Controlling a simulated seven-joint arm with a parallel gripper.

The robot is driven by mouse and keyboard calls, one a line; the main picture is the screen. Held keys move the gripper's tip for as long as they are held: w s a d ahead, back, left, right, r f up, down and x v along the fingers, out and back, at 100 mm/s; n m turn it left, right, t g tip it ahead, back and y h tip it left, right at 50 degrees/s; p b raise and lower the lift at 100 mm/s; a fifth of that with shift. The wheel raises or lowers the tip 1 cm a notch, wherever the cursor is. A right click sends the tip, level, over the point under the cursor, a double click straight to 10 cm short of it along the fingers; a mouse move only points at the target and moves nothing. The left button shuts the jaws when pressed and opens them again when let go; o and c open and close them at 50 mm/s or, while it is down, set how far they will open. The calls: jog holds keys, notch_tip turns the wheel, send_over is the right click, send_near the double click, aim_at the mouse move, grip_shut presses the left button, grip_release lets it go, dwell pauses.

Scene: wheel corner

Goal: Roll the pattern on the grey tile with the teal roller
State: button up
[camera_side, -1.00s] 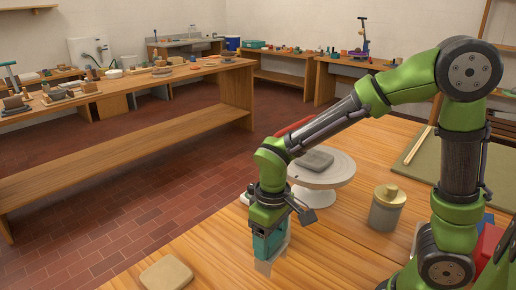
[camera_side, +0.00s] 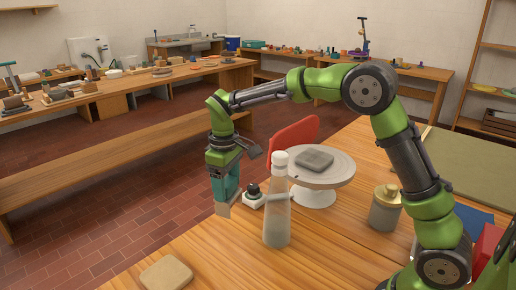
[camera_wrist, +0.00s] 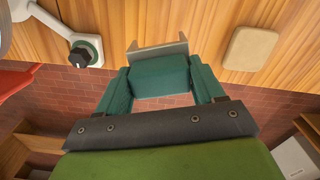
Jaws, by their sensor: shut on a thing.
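My gripper (camera_side: 224,172) hangs pointing down, left of the white turntable and beyond the near table's left edge. It is shut on the teal roller (camera_wrist: 160,75), whose teal block sits between the fingers in the wrist view. A pale grey bracket-like end piece (camera_wrist: 157,51) sticks out from the block, and it also shows at the tool's lower end in the side view (camera_side: 223,210). I cannot make out a pattern or a turning drum on it. The grey tile (camera_side: 315,160) lies flat on the turntable (camera_side: 336,178), apart from the tool.
A clear bottle with a white cap (camera_side: 277,225) stands between my gripper and the turntable's front. A white base with a black knob (camera_side: 253,199) is close to the tool. A tan slab (camera_side: 165,274) lies in front. A lidded grey jar (camera_side: 385,210) stands right. A red chair back (camera_side: 295,138) rises behind.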

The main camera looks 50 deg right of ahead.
jog(key=w+d+r+m, duration=0.1)
jog(key=w+d+r, duration=0.25)
jog(key=d, duration=0.55)
jog(key=s+d+r+m, duration=0.2)
jog(key=d+r+m, duration=0.1)
jog(key=d+m, duration=0.4)
jog(key=s+d+r+m, duration=0.2)
jog(key=s+d+m, duration=0.1)
jog(key=d+m, duration=0.4)
jog(key=s+d+r+m, duration=0.2)
jog(key=d+m, duration=0.5)
jog(key=d, duration=0.5)
jog(key=shift+s+d+r+y, duration=0.3)
jog(key=shift+s+r, duration=0.1)
jog(key=shift+r, duration=0.45)
jog(key=shift+a, duration=0.15)
jog(key=shift+f, duration=3)
jog(key=shift+f, duration=0.65)
